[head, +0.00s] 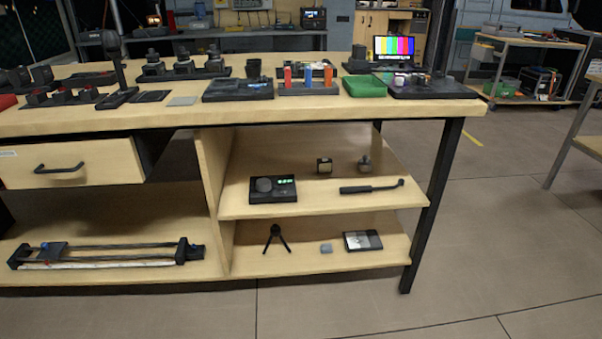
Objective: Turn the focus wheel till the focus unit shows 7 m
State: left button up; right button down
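A flat black unit (288,195) lies on the upper shelf under the workbench, towards the shelf's left side. It has a round dark wheel (264,184) on its left part and a small display with green characters (286,181) on its right part. This looks like the focus unit with its focus wheel. The green characters are too small to read. Neither of my grippers is in view, and nothing touches the wheel.
The workbench top (330,105) overhangs the shelf (330,208). A vertical wood panel (213,195) stands left of the unit and a black leg (434,200) at the right. A black handle (372,187) and two small items share the shelf. The floor in front is clear.

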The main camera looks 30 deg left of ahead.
aim_at(263, 184)
jog(key=i+u, duration=0.15)
jog(key=u, duration=0.25)
jog(key=i+l+u, duration=0.1)
jog(key=u, duration=0.35)
jog(key=i+l+u, duration=0.1)
jog(key=u, duration=0.3)
jog(key=i+l+u, duration=0.15)
jog(key=l, duration=0.25)
jog(key=i+l+u, duration=0.15)
jog(key=l, duration=0.25)
jog(key=i+l+u, duration=0.15)
jog(key=l, duration=0.25)
jog(key=k, duration=0.05)
